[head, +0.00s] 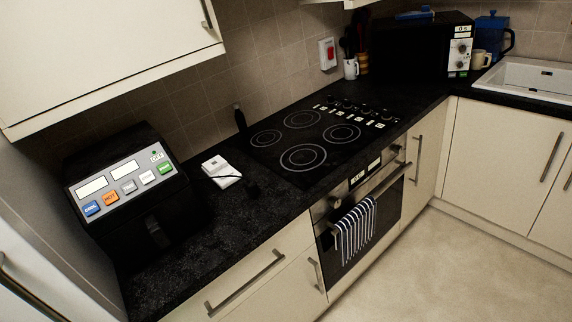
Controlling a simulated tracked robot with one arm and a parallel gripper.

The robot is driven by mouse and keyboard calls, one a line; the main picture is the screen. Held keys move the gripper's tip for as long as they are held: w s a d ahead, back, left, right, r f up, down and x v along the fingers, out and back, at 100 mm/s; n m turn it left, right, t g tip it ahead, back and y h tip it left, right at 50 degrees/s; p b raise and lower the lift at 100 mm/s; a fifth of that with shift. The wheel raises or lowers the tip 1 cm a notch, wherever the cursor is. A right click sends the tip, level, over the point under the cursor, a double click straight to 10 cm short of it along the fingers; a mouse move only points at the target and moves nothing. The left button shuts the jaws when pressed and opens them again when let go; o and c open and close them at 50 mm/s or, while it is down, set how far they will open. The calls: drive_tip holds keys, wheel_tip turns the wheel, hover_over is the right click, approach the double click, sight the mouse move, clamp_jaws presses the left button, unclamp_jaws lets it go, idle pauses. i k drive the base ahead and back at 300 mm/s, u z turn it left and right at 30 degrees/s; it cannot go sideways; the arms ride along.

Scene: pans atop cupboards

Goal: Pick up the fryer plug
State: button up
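The black air fryer (160,238) stands on the dark counter at the left, with a panel of coloured buttons and a display reading OFF. A thin dark cord shows by the white socket block (221,171), which lies just left of the plug. The plug looks apart from the block. My gripper is not in view.
The black hob (322,136) sits right of the plug, with the oven and a striped towel (355,232) below. A wall cupboard (90,50) overhangs the fryer. A microwave (420,45) and sink (525,78) are at the back right. The floor (450,270) is clear.

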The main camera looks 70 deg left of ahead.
sight(251, 188)
drive_tip(key=u, duration=0.4)
drive_tip(key=i, duration=1.2)
drive_tip(key=u, duration=0.8)
drive_tip(key=i, duration=0.5)
drive_tip(key=u, duration=0.3)
drive_tip(key=k, duration=0.8)
drive_tip(key=u, duration=0.2)
drive_tip(key=i, duration=0.8)
drive_tip(key=z, duration=0.1)
